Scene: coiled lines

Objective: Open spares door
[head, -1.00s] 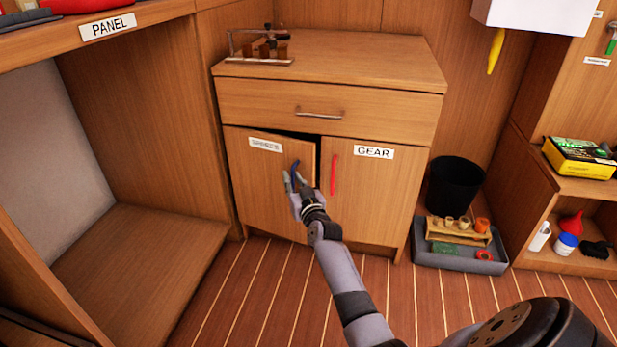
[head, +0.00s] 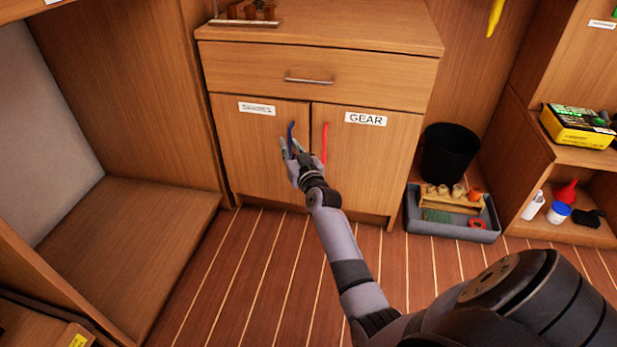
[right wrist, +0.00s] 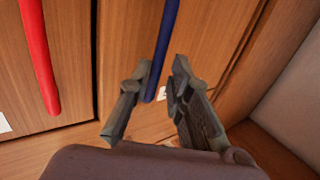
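The cabinet's left door (head: 252,150) has a small label (head: 257,108) too small to read and a blue bar handle (head: 291,130). This door looks shut, about flush with the right door. My right gripper (head: 290,147) is at the lower part of the blue handle. In the right wrist view the handle (right wrist: 167,35) runs down between the two open fingers of the gripper (right wrist: 160,82). Its lower end is close to the left finger; a gap shows on the right. I cannot tell whether they touch. My left gripper is not in view.
The right door, labelled GEAR (head: 366,118), has a red handle (head: 324,143). A drawer (head: 310,80) is above. A black bin (head: 450,153) and grey tray (head: 450,229) stand on the floor at right. An open wooden compartment (head: 130,225) is at left. Floor in front is clear.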

